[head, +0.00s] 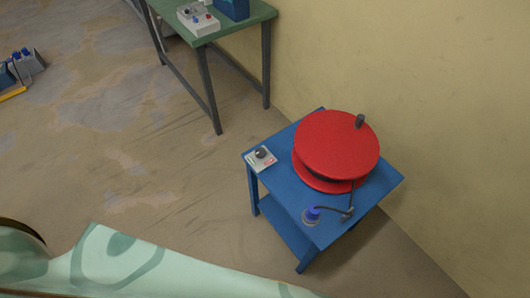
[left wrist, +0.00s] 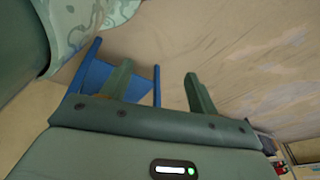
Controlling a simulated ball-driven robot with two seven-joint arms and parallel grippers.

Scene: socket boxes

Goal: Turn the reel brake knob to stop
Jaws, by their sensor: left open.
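The reel brake knob (head: 261,153) is a small dark knob on a pale plate at the left corner of a blue stand. A red cable reel (head: 337,146) with a dark handle sits on the same stand. No gripper shows in the head view.
A green table (head: 238,22) with a white control box (head: 198,19) stands at the back against the wall. Grey-blue socket boxes (head: 27,63) lie on the floor at far left. The floor left of the blue stand (head: 278,187) is clear.

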